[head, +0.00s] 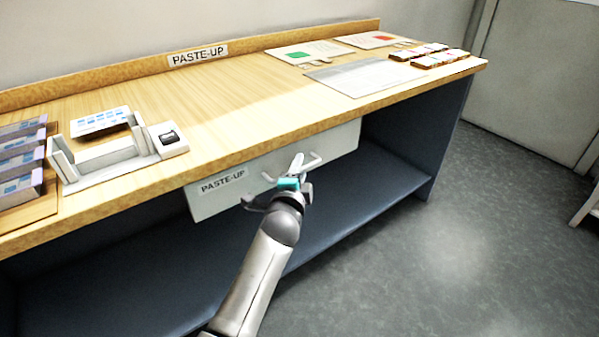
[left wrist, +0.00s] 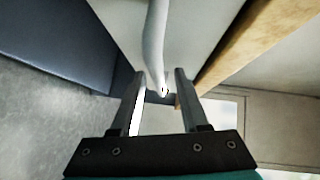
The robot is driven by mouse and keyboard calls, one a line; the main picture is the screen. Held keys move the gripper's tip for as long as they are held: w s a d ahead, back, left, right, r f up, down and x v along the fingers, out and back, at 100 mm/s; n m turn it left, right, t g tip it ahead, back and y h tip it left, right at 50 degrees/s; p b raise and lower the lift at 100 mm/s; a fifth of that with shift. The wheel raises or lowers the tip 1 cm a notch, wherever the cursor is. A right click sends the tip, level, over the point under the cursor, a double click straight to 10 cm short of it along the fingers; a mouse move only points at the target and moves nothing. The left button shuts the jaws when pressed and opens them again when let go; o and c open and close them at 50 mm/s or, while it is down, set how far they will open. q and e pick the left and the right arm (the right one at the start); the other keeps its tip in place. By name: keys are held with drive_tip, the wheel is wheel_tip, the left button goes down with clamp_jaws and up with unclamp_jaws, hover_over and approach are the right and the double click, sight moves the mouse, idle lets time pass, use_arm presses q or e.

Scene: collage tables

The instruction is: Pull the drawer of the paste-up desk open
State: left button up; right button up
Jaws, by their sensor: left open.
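The paste-up desk (head: 240,95) has a pale grey drawer (head: 335,144) under its wooden top, with a PASTE-UP label on the front. The drawer front sits close under the top's front edge and looks shut. Its white bar handle (head: 312,161) is partly hidden behind my left gripper (head: 293,178). In the left wrist view the handle (left wrist: 155,45) runs down between the two fingers of my left gripper (left wrist: 158,82). The fingers are apart, one on each side of the bar, and I see no clear contact. My right gripper is in neither view.
On the desk top stand a white holder (head: 105,156), purple-edged boxes (head: 22,165) at left, a grey sheet (head: 368,77) and small stacked blocks (head: 432,60) at right. A dark blue shelf (head: 345,215) lies below the drawer.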

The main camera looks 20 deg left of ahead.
use_arm(q)
drive_tip(key=shift+w, duration=0.1)
clamp_jaws()
idle(0.4)
idle(1.1)
